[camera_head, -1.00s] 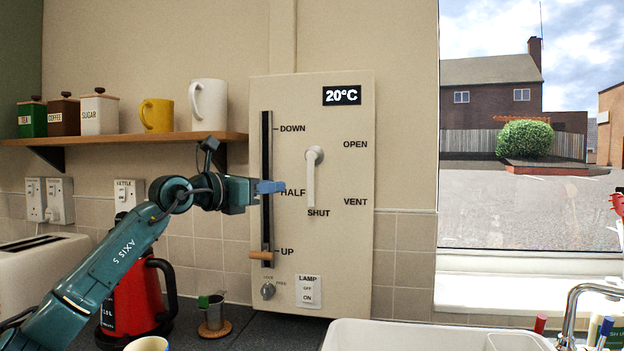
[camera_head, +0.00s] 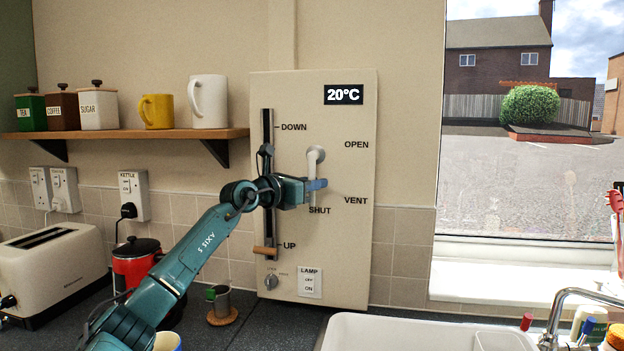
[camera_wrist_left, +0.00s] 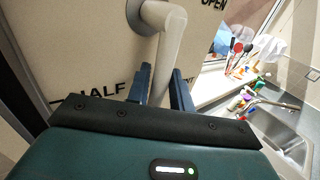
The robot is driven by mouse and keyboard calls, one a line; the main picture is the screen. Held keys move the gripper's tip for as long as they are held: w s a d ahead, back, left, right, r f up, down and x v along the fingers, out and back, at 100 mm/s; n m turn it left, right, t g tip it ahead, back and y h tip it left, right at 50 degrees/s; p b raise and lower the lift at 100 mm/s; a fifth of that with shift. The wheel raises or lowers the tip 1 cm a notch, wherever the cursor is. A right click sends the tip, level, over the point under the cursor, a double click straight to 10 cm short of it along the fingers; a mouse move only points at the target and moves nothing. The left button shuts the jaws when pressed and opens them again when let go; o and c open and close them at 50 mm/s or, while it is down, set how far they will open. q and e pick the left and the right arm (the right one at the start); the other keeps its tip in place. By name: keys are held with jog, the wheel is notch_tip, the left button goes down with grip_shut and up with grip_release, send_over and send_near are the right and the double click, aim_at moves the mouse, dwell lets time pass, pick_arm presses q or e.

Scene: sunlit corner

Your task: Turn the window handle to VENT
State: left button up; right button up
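The pale window handle (camera_head: 315,158) is on a cream panel (camera_head: 350,260) in the head view. Its lever hangs down from a round pivot toward the SHUT label (camera_head: 319,210). The VENT label (camera_head: 356,200) is to the lower right and OPEN (camera_head: 356,144) to the upper right. My left gripper (camera_head: 317,184) is at the lever. In the left wrist view the handle (camera_wrist_left: 168,40) runs down between the two blue fingers of my left gripper (camera_wrist_left: 160,82), one on each side. They look open around it, with little clearance; contact is unclear. My right gripper is out of view.
A vertical slider with a wooden knob (camera_head: 264,250) sits left of the handle, behind my left arm. A lamp switch (camera_head: 309,283) is below. A shelf (camera_head: 120,134) with canisters and mugs is at left. The sink (camera_head: 400,331) and tap (camera_head: 562,310) are lower right.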

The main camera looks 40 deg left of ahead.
pick_arm(q)
jog(key=shift+c, duration=0.5)
jog(key=c, duration=0.3)
grip_shut()
